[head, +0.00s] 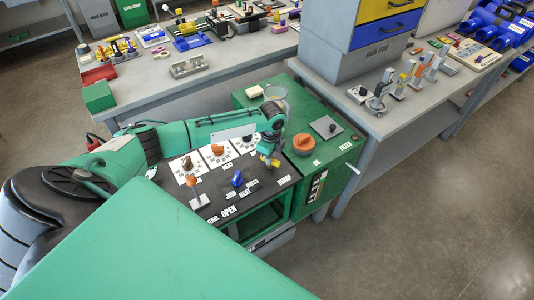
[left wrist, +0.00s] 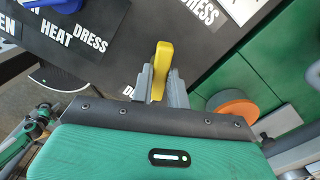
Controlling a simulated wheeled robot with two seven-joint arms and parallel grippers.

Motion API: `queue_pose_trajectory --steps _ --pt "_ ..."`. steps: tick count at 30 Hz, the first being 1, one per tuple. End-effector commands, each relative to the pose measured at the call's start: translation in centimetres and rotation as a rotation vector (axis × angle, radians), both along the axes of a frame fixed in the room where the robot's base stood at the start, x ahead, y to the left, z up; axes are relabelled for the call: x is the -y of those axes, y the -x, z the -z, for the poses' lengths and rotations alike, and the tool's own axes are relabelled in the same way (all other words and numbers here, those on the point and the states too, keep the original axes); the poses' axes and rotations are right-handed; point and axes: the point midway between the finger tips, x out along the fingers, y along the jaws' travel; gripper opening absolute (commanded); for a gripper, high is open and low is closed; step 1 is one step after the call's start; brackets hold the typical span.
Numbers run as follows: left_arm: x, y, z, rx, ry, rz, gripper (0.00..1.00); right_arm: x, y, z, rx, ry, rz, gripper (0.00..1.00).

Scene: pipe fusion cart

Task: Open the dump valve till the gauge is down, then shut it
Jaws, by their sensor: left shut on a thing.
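A yellow valve lever (left wrist: 161,68) stands up from the dark panel (left wrist: 105,68) in the left wrist view, beside a partly covered label that starts with "DU". My left gripper (left wrist: 158,88) is shut on this lever, with a grey finger on each side. In the head view my left gripper (head: 270,156) is at the panel's right end, and the lever (head: 265,159) shows only as a small yellow patch. I cannot make out a gauge reading; white plates with knobs (head: 217,151) stand along the panel's back. My right gripper is not in view.
A blue handle (head: 237,178) and an orange-topped lever (head: 197,196) stand on the panel to the left. An orange round cap (head: 303,144) sits on the green cart (head: 328,157) at the right. Grey benches (head: 393,122) with tools stand behind; the floor at right is clear.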

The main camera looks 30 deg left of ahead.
Motion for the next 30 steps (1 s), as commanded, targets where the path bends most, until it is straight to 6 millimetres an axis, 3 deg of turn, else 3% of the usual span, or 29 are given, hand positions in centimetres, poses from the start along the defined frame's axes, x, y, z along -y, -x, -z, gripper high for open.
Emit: queue_pose_trajectory --steps 15,30 --pt "0.00 -0.13 -0.16 0.003 0.001 0.325 0.00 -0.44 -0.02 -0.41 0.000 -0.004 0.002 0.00" --pt "0.01 -0.08 -0.11 0.002 0.001 0.380 0.00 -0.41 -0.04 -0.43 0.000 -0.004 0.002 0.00"
